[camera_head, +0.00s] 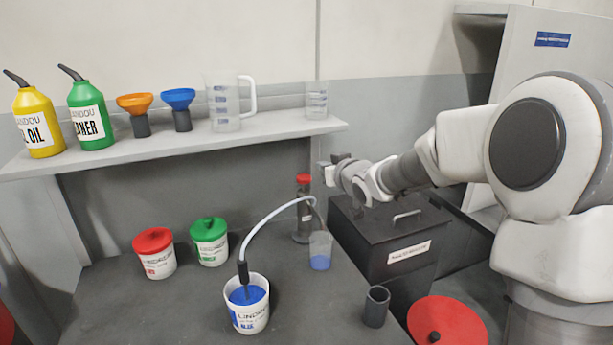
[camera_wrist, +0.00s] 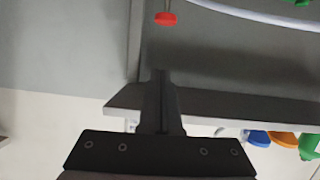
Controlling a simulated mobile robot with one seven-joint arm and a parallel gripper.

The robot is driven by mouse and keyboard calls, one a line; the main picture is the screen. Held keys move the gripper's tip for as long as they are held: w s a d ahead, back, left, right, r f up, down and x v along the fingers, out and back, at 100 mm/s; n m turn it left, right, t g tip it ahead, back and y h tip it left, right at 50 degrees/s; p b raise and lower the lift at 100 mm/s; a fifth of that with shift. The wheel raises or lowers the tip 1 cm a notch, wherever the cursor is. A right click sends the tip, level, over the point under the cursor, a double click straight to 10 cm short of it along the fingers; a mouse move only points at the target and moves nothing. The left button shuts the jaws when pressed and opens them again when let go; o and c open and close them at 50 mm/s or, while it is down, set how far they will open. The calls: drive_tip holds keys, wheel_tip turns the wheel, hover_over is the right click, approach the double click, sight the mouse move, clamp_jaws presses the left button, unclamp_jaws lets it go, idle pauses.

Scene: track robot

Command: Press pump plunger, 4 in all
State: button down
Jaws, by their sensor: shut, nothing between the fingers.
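The hand pump (camera_head: 302,212) stands upright on the bench, with a dark body and a red plunger knob (camera_head: 303,179) on top. The knob also shows in the wrist view (camera_wrist: 165,18), beyond my fingertips and apart from them. My gripper (camera_head: 324,171) is shut and empty, a little above and to the right of the knob in the head view; its closed fingers show in the wrist view (camera_wrist: 160,82). A pale hose (camera_head: 272,217) arches from the pump to an open bucket of blue liquid (camera_head: 249,313). A clear beaker (camera_head: 320,252) with some blue liquid stands beside the pump.
A black box with a handle (camera_head: 378,262) stands right of the pump, under my arm. Red-lidded (camera_head: 155,262) and green-lidded (camera_head: 209,247) buckets stand left. A dark cup (camera_head: 376,306) is in front. The shelf (camera_head: 175,146) holds oil cans, funnels and jugs.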

drive_tip(key=shift+w+a+f+y, duration=0.25)
drive_tip(key=shift+w+a+y, duration=0.05)
drive_tip(key=shift+w, duration=0.2)
hover_over(304, 179)
wheel_tip(304, 179, down, 2)
drive_tip(key=f, duration=0.3)
drive_tip(key=shift+s+d+f, duration=0.2)
drive_tip(key=shift+d+f, duration=0.1)
drive_tip(key=shift+d, duration=0.05)
drive_tip(key=shift+f, duration=0.4)
